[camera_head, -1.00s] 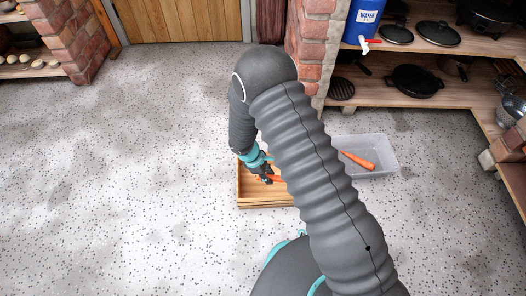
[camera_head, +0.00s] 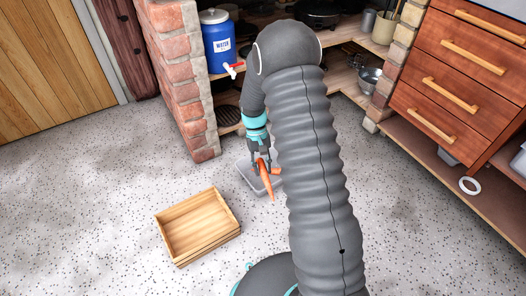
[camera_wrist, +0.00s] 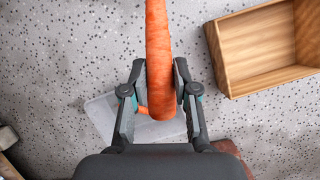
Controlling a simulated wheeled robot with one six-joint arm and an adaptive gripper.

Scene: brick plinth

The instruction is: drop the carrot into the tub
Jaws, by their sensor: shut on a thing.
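My gripper (camera_head: 262,158) is shut on a carrot (camera_head: 265,180), which hangs tilted above the clear plastic tub (camera_head: 247,177). In the wrist view the held carrot (camera_wrist: 158,40) stands between the fingers of my gripper (camera_wrist: 159,74), and the tub (camera_wrist: 101,113) lies below, partly hidden by the carrot and fingers. A second orange piece, seemingly another carrot (camera_head: 276,170), shows at the tub; a bit of it (camera_wrist: 142,110) also shows in the wrist view. My arm hides the tub's right side in the head view.
An empty wooden crate (camera_head: 207,248) sits on the speckled floor left of the tub. A brick pillar (camera_head: 184,75) and shelves with a blue water dispenser (camera_head: 218,42) stand behind. Wooden drawers (camera_head: 455,85) are at right. The floor at left is open.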

